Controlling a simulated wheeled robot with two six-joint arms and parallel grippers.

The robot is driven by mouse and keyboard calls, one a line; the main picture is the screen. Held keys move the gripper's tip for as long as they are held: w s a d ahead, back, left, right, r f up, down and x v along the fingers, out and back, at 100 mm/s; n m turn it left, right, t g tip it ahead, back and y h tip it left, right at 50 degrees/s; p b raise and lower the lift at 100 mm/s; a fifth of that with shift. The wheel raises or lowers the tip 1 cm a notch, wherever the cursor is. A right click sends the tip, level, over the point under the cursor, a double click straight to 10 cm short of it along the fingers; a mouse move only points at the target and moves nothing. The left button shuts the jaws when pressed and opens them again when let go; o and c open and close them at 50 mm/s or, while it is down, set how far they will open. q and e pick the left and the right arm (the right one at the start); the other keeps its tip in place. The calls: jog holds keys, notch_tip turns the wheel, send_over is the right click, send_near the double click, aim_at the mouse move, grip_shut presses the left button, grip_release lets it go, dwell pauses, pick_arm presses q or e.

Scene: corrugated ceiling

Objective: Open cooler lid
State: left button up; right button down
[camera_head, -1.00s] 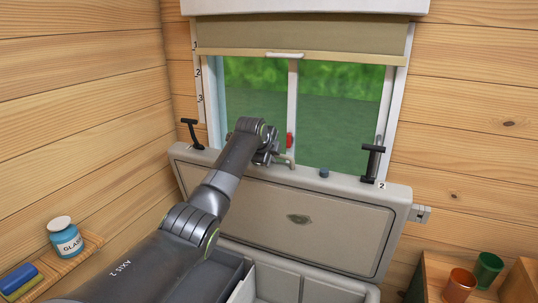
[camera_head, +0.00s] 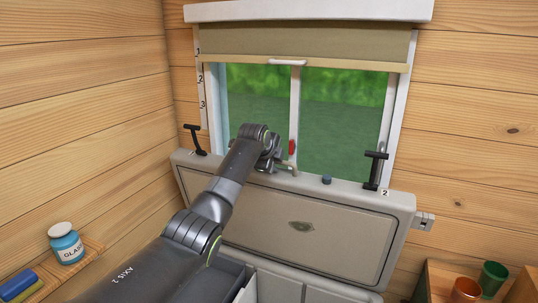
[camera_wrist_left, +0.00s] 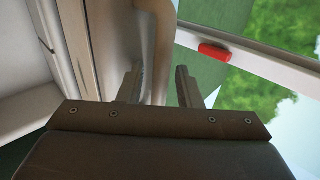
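The pale grey cooler lid (camera_head: 215,205) stands raised and tilted back below the window, its recessed panel with an oval badge facing me. Two black T-shaped latches, left (camera_head: 196,140) and right (camera_head: 376,170), stand on its upper edge. The cooler body (camera_head: 320,290) lies open below, with pale compartment walls partly hidden by my arm. My left gripper (camera_head: 277,165) is at the lid's upper edge, left of its middle. In the left wrist view, its fingers (camera_wrist_left: 160,88) are apart, with a beige curved strip (camera_wrist_left: 152,40) by the gap; I cannot tell if they touch. My right gripper is out of view.
The window (camera_head: 340,110) with a red catch (camera_head: 292,147) is close behind the gripper. A shelf at left holds a blue jar (camera_head: 66,243). At right are an orange cup (camera_head: 466,289) and a green cup (camera_head: 492,277).

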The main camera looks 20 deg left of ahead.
pick_arm(q)
jog(key=b+v, duration=0.6)
jog(key=v, duration=1.1)
jog(key=shift+r, duration=0.15)
